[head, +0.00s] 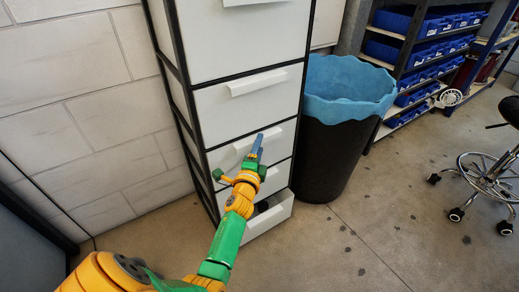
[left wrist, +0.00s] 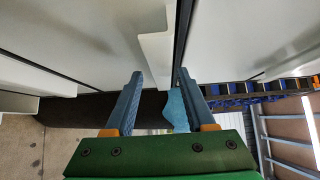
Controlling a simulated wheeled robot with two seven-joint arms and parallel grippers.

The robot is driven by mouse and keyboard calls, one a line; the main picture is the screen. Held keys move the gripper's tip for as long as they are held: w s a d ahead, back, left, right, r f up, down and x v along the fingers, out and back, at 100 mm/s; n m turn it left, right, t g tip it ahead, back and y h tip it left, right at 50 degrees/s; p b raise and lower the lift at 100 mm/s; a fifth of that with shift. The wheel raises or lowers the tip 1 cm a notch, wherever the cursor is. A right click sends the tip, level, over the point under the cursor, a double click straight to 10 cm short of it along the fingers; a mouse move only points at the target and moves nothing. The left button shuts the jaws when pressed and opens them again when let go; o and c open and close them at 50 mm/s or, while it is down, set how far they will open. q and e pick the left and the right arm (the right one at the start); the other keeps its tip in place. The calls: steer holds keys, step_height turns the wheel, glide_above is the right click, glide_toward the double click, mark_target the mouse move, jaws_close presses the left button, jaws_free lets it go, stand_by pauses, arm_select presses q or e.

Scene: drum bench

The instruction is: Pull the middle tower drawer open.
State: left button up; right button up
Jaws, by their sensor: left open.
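A tall white drawer tower (head: 235,45) with a black frame stands against the wall, its fronts stacked one above another. My left gripper (head: 257,142) is open in front of a front in the lower half, beside that drawer's white lip handle (head: 236,153). That drawer looks closed; I cannot tell for sure that it is the middle one. In the left wrist view, a white handle (left wrist: 157,45) projects from a front, between the lines of my spread fingers (left wrist: 162,105). Nothing is held, and I cannot tell whether a finger touches the handle. My right gripper is not in view.
The bottom drawer (head: 270,216) is pulled partly out below my gripper. A black bin with a blue liner (head: 345,88) stands close to the tower's right. Shelves with blue boxes (head: 432,28) and a wheeled chair (head: 487,175) are farther right. The floor in front is clear.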

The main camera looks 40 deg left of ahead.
arm_select(q)
jaws_close()
steer(key=shift+d, duration=0.1)
stand_by(1.2)
